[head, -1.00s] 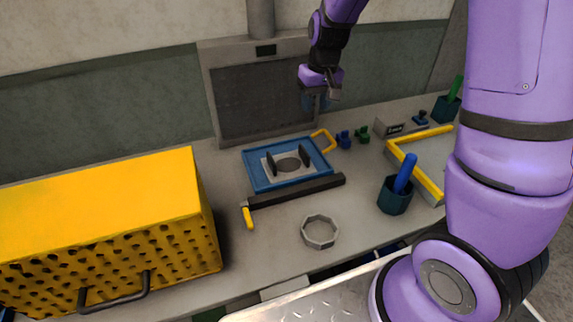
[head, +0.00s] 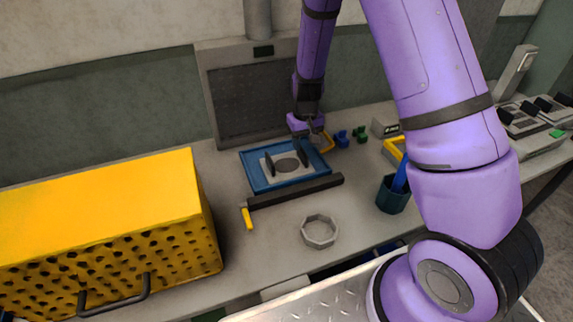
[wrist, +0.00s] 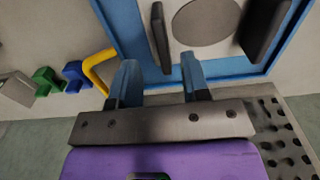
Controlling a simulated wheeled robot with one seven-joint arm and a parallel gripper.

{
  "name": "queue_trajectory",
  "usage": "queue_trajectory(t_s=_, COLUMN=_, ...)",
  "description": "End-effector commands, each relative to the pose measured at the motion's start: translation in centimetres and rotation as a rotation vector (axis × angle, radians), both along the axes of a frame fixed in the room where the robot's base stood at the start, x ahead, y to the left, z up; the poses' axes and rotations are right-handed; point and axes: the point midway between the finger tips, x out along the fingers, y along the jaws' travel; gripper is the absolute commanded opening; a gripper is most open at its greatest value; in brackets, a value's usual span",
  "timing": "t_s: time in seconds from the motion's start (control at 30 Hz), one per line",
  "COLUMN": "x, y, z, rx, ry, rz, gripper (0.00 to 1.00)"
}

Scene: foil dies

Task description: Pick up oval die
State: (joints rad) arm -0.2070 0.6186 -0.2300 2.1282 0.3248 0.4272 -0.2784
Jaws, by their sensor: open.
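The oval die appears as a flat grey oval (head: 287,164) on a pale plate in the blue tray (head: 256,185), between two dark upright blocks. It also shows at the top of the wrist view (wrist: 207,22). My gripper (head: 311,143) is over the back right corner of the tray, behind and to the right of the oval. In the wrist view, my gripper (wrist: 158,78) has its two blue fingers apart with nothing between them. The oval lies beyond the fingertips there.
A yellow handle (head: 326,142) sits beside the tray, with blue (head: 342,138) and green (head: 360,134) pieces to its right. A dark bar (head: 295,191) lies in front. A grey ring (head: 319,232), a pen cup (head: 391,197) and a yellow perforated box (head: 110,215) stand around.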

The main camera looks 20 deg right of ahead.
Motion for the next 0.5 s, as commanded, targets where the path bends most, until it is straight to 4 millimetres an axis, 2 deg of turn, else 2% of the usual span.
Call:
queue_trajectory(t_s=0.17, x=-0.1, y=0.1, z=-1.3, rx=0.000, ry=0.002, rz=0.001, gripper=0.43)
queue_trajectory(t_s=0.33, x=-0.3, y=0.3, z=-3.8, rx=-0.001, ry=0.003, rz=0.000, gripper=0.43)
queue_trajectory(t_s=0.5, x=-0.3, y=0.4, z=-5.2, rx=0.000, ry=0.002, rz=0.000, gripper=0.43)
